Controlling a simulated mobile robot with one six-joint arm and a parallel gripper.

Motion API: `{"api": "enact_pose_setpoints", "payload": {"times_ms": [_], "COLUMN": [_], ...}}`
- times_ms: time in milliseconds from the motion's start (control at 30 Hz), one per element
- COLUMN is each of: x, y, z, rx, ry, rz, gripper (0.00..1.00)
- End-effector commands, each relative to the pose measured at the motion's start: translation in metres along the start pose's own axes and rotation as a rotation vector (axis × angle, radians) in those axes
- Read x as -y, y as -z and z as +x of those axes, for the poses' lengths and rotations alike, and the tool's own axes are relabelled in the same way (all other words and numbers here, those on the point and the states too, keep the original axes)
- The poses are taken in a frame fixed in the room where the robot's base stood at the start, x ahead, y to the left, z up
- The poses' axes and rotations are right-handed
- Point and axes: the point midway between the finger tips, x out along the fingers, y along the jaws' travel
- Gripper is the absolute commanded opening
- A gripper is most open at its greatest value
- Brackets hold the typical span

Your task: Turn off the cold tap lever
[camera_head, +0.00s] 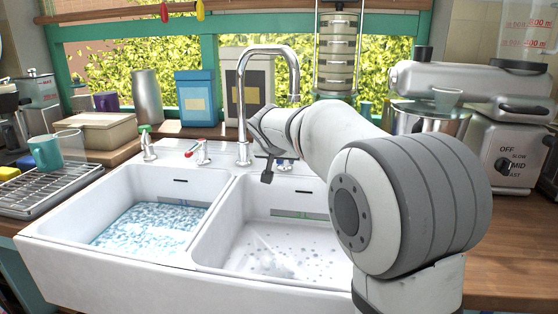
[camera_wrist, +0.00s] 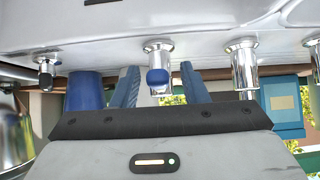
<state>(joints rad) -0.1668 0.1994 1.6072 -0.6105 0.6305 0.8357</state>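The cold tap with a blue-ended lever (camera_wrist: 158,80) shows in the wrist view, which sees the sink upside down. The blue end points toward my gripper (camera_wrist: 159,88). My two blue-grey fingers stand apart on either side of the tap, with gaps visible, so the gripper is open. I cannot tell how deep the lever sits between them. In the head view my gripper (camera_head: 267,166) is over the back rim of the right basin, and a bit of the blue tap (camera_head: 285,162) shows behind it, mostly hidden. The tall chrome faucet (camera_head: 241,105) stands just left.
The white double sink (camera_head: 110,258) has bluish water in its left basin and white splashes in its right. A red-tipped tap (camera_head: 198,151) and a green-tipped tap (camera_head: 147,142) stand left of the faucet. A mixer (camera_head: 470,85) stands right. A drying rack (camera_head: 48,187) is left.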

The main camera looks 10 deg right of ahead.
Motion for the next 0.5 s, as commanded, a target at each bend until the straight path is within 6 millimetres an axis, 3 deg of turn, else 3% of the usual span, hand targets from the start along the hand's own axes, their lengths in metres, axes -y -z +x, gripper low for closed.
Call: {"api": "enact_pose_setpoints", "payload": {"times_ms": [500], "x": [-0.0004], "y": [-0.0013], "z": [-0.0078], "rx": [0.002], "ry": [-0.001], "rz": [-0.001], "gripper": [0.40]}}
